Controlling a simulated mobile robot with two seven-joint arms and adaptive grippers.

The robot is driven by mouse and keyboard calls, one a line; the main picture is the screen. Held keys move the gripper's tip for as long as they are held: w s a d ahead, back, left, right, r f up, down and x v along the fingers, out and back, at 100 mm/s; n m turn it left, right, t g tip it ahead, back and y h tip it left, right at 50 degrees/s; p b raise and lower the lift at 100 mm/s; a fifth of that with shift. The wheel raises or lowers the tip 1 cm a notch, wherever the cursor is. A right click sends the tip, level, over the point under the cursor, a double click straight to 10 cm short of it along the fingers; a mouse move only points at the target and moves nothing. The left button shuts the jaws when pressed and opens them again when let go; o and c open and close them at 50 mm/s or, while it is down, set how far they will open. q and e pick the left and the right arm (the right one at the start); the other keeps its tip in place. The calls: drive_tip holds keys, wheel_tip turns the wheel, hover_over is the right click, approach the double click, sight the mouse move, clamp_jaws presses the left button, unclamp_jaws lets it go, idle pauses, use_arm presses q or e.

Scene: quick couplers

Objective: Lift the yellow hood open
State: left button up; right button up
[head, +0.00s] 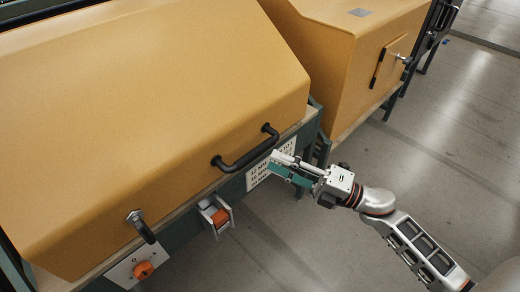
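The yellow hood (150,90) is a large sloped cover filling the left of the head view. It is down, with its lower edge along the green frame. A black bar handle (245,150) is fixed to its front face near the right end. My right gripper (278,162) comes in from the lower right, with its fingers close to the handle's right part and pointing toward it. I see no grip on the handle. Whether the fingers touch it, and how far apart they are, I cannot tell. My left gripper is out of view.
A metal latch with a black lever (140,225) sits at the hood's lower left, above an orange knob (143,270). A white bracket with an orange part (219,216) juts out below the handle. A second yellow housing (350,60) stands behind. Grey floor (450,150) is clear at right.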

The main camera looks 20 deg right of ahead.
sight(255, 151)
drive_tip(key=x, duration=0.7)
drive_tip(key=shift+r, duration=0.1)
clamp_jaws()
